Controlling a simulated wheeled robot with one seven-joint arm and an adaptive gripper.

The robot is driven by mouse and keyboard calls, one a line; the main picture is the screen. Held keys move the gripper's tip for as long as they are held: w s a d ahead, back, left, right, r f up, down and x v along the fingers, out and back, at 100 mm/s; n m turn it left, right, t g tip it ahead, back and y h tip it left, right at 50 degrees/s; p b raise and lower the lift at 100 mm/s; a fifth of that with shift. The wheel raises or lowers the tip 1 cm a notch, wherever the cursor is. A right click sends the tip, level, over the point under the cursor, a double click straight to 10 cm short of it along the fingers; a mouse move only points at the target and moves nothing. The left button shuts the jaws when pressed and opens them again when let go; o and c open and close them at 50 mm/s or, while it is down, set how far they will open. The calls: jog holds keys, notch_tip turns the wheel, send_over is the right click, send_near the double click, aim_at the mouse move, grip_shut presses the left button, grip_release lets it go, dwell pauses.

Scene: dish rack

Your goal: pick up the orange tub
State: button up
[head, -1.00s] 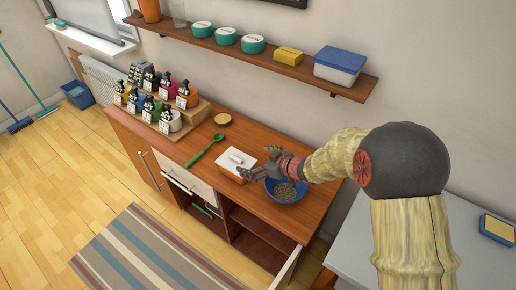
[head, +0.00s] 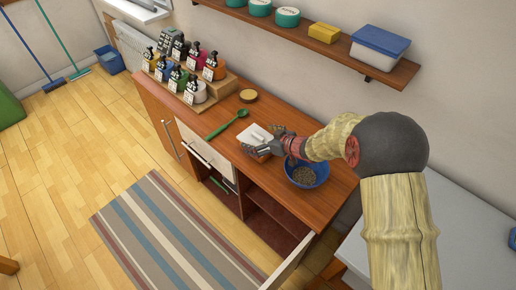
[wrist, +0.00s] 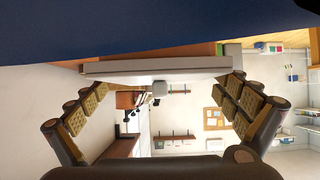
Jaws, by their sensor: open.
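The orange tub with a flat white handled lid (head: 252,132) stands on the wooden counter, left of the blue bowl. My gripper (head: 258,149) is at its near right side and hides part of it in the head view. In the wrist view the lid (wrist: 155,69) spans the space between the open, padded fingers, with a strip of the orange body (wrist: 190,50) above it; this view looks upside down. I cannot tell whether the fingertips touch the tub. Nothing is held.
The blue bowl (head: 318,176), with grainy contents, sits under my wrist. A green spoon (head: 228,123), a round wooden lid (head: 248,96) and several pump bottles (head: 196,90) are left of and behind the tub. A wall shelf (head: 360,63) hangs above. An open drawer or door is below.

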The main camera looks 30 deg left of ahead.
jog(key=shift+r, duration=0.1)
jog(key=c, duration=0.4)
jog(key=c, duration=1.4)
jog(key=shift+c, duration=0.2)
